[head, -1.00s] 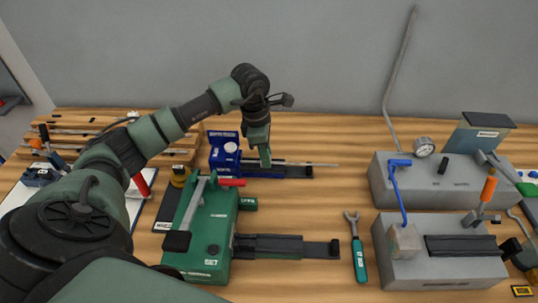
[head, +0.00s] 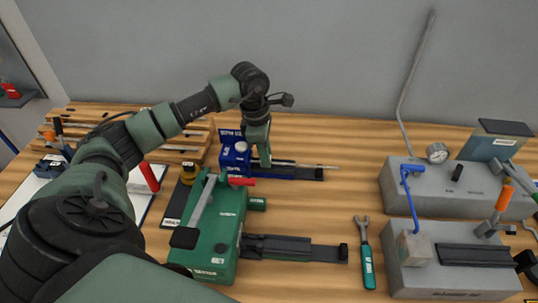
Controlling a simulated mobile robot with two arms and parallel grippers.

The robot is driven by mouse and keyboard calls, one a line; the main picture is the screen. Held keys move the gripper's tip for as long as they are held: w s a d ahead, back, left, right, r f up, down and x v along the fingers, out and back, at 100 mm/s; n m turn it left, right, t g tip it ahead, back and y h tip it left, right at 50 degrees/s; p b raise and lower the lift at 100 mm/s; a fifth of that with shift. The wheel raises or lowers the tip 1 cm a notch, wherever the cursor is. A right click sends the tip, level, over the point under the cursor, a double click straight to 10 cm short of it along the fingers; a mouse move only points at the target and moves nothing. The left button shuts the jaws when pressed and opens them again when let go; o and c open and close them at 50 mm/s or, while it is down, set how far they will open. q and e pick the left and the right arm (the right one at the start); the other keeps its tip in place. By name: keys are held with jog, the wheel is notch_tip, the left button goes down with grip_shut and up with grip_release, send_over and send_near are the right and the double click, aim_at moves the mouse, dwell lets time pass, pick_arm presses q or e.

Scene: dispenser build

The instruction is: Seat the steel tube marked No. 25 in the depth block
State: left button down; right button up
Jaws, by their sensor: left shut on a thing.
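The blue block (head: 234,158) stands at the middle back of the bench, with a labelled panel behind it and a dark blue rail (head: 297,174) running to the right. Its label is too small to read surely; it appears to be the depth block. My left gripper (head: 264,163) is over the rail, just right of the block, shut on a thin steel tube (head: 318,166). The tube lies level along the rail, its free end past the rail's right end. Its mark cannot be read, and its left end is hidden by the gripper and block. My right gripper is not in view.
A green machine (head: 214,240) with a red-gripped lever and black rail stands in front. A wrench (head: 366,255) lies right of it. Two grey machines (head: 430,190) with blue and orange handles fill the right. A wooden rack (head: 185,150) stands back left.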

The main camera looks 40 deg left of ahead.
pick_arm(q)
jog(key=shift+s+a, duration=0.2)
jog(key=shift+a, duration=0.15)
jog(key=c, duration=1.2)
grip_release()
jog(key=shift+c, duration=0.2)
jog(key=o, duration=0.3)
jog(key=shift+o, duration=0.2)
jog(key=shift+r, duration=0.15)
jog(key=shift+r+p, duration=1.95)
jog(key=shift+r, duration=1.45)
